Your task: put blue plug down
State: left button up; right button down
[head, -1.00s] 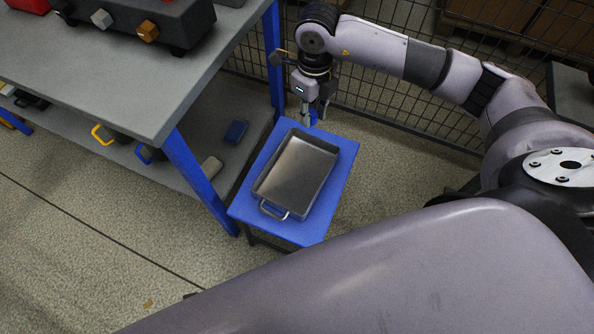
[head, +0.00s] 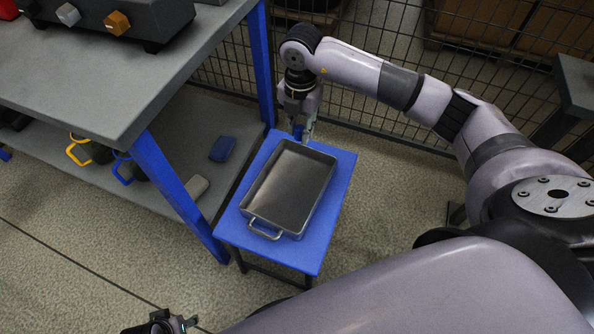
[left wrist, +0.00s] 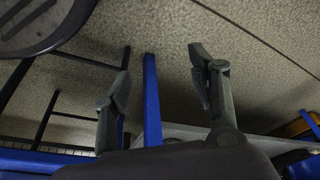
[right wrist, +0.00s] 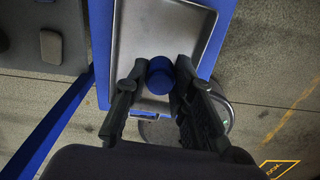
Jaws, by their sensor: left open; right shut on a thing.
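A blue plug (right wrist: 160,76) with a round top is between the fingers of my right gripper (right wrist: 152,90), which is shut on it. In the right wrist view they are over one end of the metal tray (right wrist: 135,30). In the head view my right gripper (head: 302,132) points down at the far end of the grey tray (head: 247,205). Whether the plug touches the tray is not clear. My left gripper (left wrist: 158,85) is open and empty in the left wrist view; only part of it (head: 168,322) shows at the bottom of the head view.
The tray stands on a small blue table (head: 333,200). A grey workbench (head: 160,80) with blue legs is to its left. Its lower shelf holds a blue block (head: 222,148), a grey block (head: 196,187) and handled weights (head: 125,170). A wire fence (head: 380,130) runs behind.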

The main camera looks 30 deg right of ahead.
notch_tip(320, 180, down, 14)
jog(key=shift+b, duration=1.2)
pick_arm(q)
jog(key=w+v, duration=0.2)
jog(key=v, duration=0.7)
jog(key=shift+s+r+t, duration=0.3)
jog(key=shift+s+r, duration=0.05)
jog(key=shift+r, duration=0.35)
pick_arm(e)
jog(key=shift+f, duration=0.4)
pick_arm(q)
jog(key=shift+s+r+b, duration=0.2)
jog(key=shift+r+b, duration=0.15)
jog(key=shift+r, duration=0.25)
pick_arm(e)
jog(key=shift+f, duration=0.55)
jog(key=c, duration=1.8)
grip_release()
pick_arm(q)
jog(key=shift+s+a+r, duration=0.1)
jog(key=shift+r, duration=0.15)
pick_arm(e)
jog(key=o, duration=0.4)
jog(key=shift+o, duration=0.2)
